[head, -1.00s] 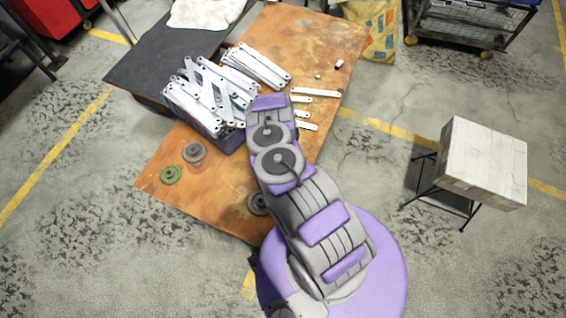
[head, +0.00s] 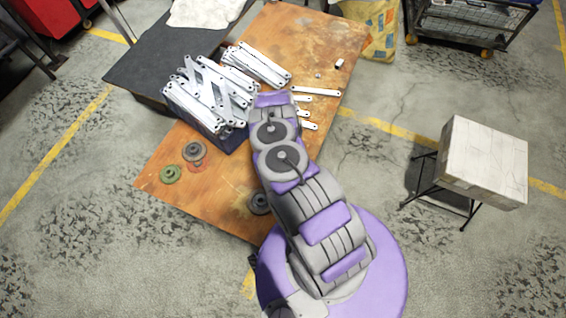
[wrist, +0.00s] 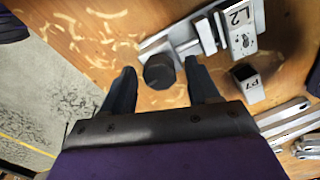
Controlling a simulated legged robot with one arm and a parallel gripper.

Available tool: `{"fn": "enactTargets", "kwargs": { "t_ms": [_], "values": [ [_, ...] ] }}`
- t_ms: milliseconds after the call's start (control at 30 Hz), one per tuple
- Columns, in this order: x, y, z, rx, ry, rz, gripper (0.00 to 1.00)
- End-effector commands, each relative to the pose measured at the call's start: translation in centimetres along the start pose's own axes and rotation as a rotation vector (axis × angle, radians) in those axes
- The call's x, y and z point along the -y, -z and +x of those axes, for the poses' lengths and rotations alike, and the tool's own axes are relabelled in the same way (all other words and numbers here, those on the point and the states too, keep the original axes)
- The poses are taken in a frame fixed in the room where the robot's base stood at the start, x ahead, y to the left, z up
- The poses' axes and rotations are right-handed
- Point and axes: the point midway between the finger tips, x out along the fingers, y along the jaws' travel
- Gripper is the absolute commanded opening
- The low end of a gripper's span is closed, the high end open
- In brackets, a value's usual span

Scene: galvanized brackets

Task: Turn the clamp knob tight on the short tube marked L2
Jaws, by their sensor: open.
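The short tube marked L2 (wrist: 241,33) shows at the top right of the wrist view, seated by a silvery metal clamp (wrist: 188,36). A dark round clamp knob (wrist: 159,72) sticks out from the clamp toward me. My gripper (wrist: 161,66) is open, with one dark finger to the left of the knob and one to its right. The right finger is very close to the knob; I cannot tell whether it touches. In the head view my arm covers my gripper and the clamp.
Another short square tube (wrist: 249,83), its marking looking like P7, stands right of the right finger. Loose strips (wrist: 290,117) lie beyond it. In the head view, a bracket pile (head: 208,92) fills a crate left of my arm on the wooden table (head: 180,150). Round discs (head: 171,174) lie nearer.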

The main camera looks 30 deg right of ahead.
Motion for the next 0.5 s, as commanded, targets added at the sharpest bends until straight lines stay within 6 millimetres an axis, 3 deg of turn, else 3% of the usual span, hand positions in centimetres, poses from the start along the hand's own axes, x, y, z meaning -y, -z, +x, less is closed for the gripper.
{"fn": "enactTargets", "kwargs": {
  "t_ms": [500],
  "values": [
    [0.04, 0.11, 0.24, 0.000, 0.002, -0.765, 0.60]
  ]
}}
